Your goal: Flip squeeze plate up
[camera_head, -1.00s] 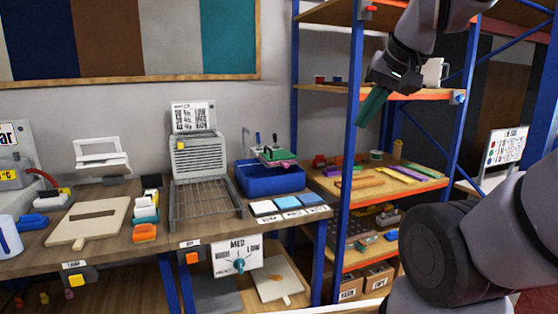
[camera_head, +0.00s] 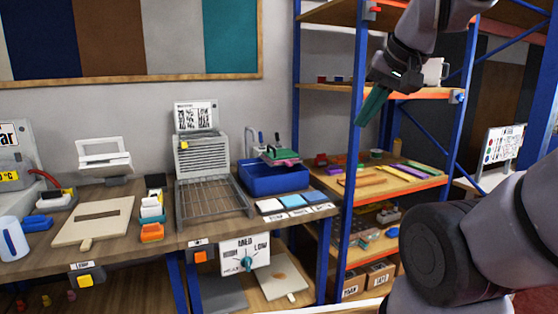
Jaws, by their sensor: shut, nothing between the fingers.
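A green and pink plate (camera_head: 281,157) with upright metal pieces beside it sits over the blue tub (camera_head: 275,181) on the bench; it looks like the squeeze plate. It appears to lie roughly flat, but its hinge is too small to make out. My gripper (camera_head: 371,106) has dark green fingers, shut and empty, pointing down and left. It is raised in front of the blue shelf post, above and to the right of the tub, well apart from it.
A wire rack (camera_head: 212,198) stands left of the tub, and blue and white pads (camera_head: 292,201) lie in front of it. The shelf unit (camera_head: 353,150) with orange-edged boards stands to the right.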

